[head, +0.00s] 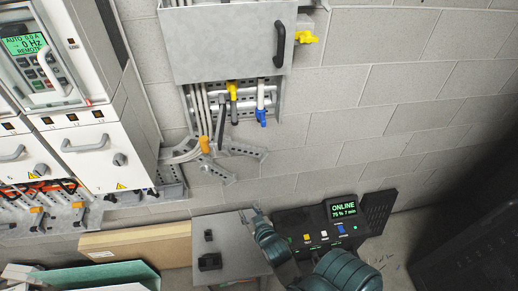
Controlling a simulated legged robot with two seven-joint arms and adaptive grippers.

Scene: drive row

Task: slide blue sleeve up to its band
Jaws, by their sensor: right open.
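The blue sleeve (261,117) is at the lower end of a white cable (261,93) that hangs below the grey cabinet on the wall. The sleeve is small in the head view, and I cannot make out its band. My right gripper (249,215) is open, low in front of the wall and over the right edge of a grey tabletop. It is well below the blue sleeve and apart from it. Its fingers are small and partly hidden by my dark green arm. My left gripper is not in view.
A yellow sleeve (232,88) on a neighbouring cable and an orange one (204,144) are near the blue sleeve. The grey cabinet (225,45) is above. A black console (322,222) stands beside my right arm. The block wall right of the cables is clear.

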